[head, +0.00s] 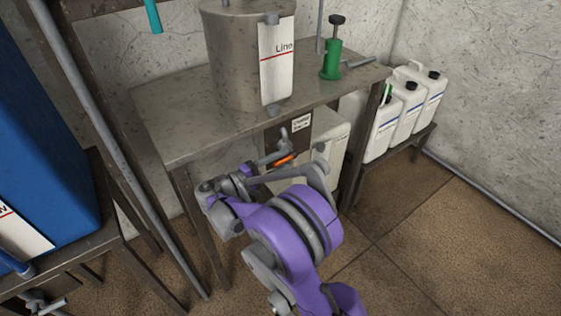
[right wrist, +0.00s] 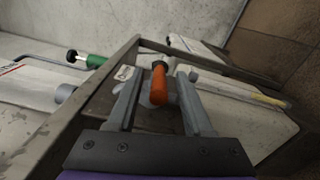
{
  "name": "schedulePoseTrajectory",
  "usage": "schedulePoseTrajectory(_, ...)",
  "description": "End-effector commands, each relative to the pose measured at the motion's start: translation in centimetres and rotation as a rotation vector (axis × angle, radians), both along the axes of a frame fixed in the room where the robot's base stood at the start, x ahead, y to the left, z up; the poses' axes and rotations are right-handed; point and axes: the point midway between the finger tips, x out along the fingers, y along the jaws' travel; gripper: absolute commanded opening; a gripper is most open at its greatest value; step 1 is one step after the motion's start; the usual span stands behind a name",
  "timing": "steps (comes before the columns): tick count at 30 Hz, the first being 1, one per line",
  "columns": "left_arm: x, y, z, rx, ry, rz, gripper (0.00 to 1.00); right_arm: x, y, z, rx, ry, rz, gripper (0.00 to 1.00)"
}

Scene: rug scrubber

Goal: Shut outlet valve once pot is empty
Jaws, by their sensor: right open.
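The grey metal pot (head: 232,70) stands on the metal table, with a white level plate marked "Line" on its front; its inside is hidden. The outlet valve's orange handle (head: 284,161) shows below the table's front edge. My right gripper (head: 297,158) is open there, with its fingers on either side of the handle. In the right wrist view the orange handle (right wrist: 158,87) lies between the two open fingers; whether they touch it is unclear. My left gripper is out of view.
The table (head: 180,125) has its edge and legs close to my right arm. A green hand pump (head: 331,62) is on it. White jugs (head: 384,125) stand on a low shelf at right. A blue tank (head: 35,120) is at left. Floor at lower right is clear.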

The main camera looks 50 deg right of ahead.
Motion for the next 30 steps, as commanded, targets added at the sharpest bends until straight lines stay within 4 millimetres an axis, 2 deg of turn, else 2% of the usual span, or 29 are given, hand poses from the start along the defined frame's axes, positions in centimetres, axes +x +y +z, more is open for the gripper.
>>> schedulePoseTrajectory(5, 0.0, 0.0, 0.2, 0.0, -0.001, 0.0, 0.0, 0.4, 1.3, 0.0, 0.0, 0.0, 0.002, 0.51)
schedulePoseTrajectory(12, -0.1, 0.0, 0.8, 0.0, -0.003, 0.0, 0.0, 1.5, 6.0, 0.0, 0.001, 0.0, 0.004, 0.51)
schedulePoseTrajectory(18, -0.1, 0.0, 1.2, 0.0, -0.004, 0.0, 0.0, 2.3, 9.2, -0.1, 0.0, 0.0, 0.002, 0.51)
schedulePoseTrajectory(23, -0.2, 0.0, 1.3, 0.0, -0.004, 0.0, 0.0, 2.5, 10.4, -0.1, 0.0, 0.0, 0.001, 0.51)
schedulePoseTrajectory(30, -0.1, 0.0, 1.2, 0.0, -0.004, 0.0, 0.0, 2.5, 10.5, -0.2, 0.0, 0.0, -0.001, 0.51)
